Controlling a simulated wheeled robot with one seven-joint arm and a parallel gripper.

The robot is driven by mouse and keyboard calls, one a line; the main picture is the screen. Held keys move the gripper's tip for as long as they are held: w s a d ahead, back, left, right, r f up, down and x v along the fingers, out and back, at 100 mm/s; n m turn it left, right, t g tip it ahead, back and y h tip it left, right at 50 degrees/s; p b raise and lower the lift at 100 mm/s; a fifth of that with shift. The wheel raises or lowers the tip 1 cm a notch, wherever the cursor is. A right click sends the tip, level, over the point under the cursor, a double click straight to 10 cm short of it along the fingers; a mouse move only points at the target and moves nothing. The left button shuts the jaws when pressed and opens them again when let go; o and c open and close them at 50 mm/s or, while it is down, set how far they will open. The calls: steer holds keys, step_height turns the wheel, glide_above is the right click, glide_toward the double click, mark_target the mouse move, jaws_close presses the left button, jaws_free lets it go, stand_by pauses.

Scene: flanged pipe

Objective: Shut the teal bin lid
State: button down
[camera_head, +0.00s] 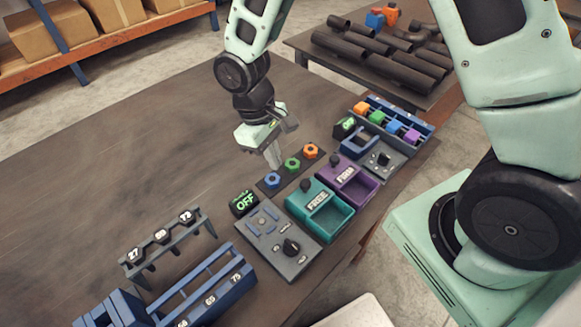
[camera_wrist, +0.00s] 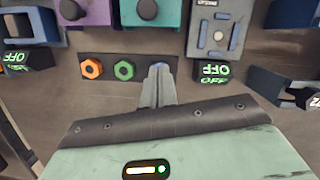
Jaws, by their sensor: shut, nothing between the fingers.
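The teal bin (camera_head: 327,222) sits on the table near its right edge, with a black knob (camera_head: 306,186) and a "FREE" label at its back part. An open hollow shows in its front part. I cannot clearly make out a separate lid. In the wrist view, part of the teal bin (camera_wrist: 128,14) shows at the top edge, cut off. My gripper (camera_head: 274,163) is shut and empty, pointing down behind and left of the teal bin, over the blue nut. In the wrist view its fingertips (camera_wrist: 160,70) partly hide that nut.
A strip with blue (camera_head: 272,180), green (camera_head: 293,164) and orange (camera_head: 311,150) nuts lies behind the bins. A purple bin (camera_head: 362,190) stands right of the teal one, a grey knob panel (camera_head: 262,245) left. Blue racks stand front left. The table's left is clear.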

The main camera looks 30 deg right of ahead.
mark_target(311, 192)
steer(key=shift+x, duration=0.95)
steer(key=shift+s+d+f+p, duration=0.1)
steer(key=shift+s+d+p, duration=0.4)
steer(key=shift+s, duration=0.4)
steer(key=shift+s+d+f+p, duration=0.1)
steer(key=shift+s+d+p, duration=0.25)
steer(key=shift+s+d, duration=0.4)
steer(key=shift+s+a, duration=0.15)
